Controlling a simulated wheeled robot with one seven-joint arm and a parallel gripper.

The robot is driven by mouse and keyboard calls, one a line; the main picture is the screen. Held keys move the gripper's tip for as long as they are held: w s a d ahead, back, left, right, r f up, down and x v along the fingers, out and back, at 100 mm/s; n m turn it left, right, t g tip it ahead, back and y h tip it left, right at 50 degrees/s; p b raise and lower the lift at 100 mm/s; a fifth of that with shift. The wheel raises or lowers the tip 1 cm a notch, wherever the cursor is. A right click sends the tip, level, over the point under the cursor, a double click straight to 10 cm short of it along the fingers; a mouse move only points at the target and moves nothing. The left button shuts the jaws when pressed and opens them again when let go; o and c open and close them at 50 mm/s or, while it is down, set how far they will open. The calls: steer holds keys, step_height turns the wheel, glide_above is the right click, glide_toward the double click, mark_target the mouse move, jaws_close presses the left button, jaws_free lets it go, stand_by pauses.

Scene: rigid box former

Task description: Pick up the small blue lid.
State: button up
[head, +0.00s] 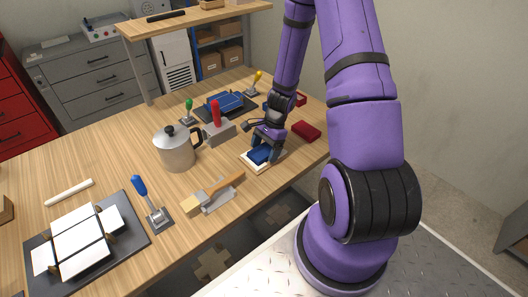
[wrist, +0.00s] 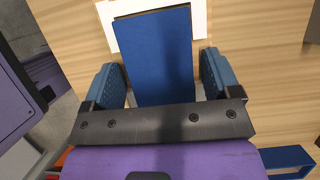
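The small blue lid (head: 259,155) lies on a white piece (head: 250,164) near the right front of the wooden table. In the wrist view the blue lid (wrist: 154,45) is a flat rectangle between my two fingers. My gripper (head: 266,147) is down at the lid, pointing at the table. In the wrist view my gripper (wrist: 160,72) is open, with a narrow gap showing between each blue finger pad and the lid's sides. The white piece (wrist: 199,18) shows at the lid's far edge and sides. The lid's near end is hidden behind my gripper's dark bar.
A grey block with a red handle (head: 217,115), a metal pot (head: 175,150) and a wooden-handled tool (head: 215,192) stand to the left. A dark red box (head: 306,131) lies to the right. A blue tray-like item (head: 223,103) is behind. Lever switches stand around the table.

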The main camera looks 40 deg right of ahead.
steer(key=c, duration=0.7)
steer(key=shift+r, duration=0.15)
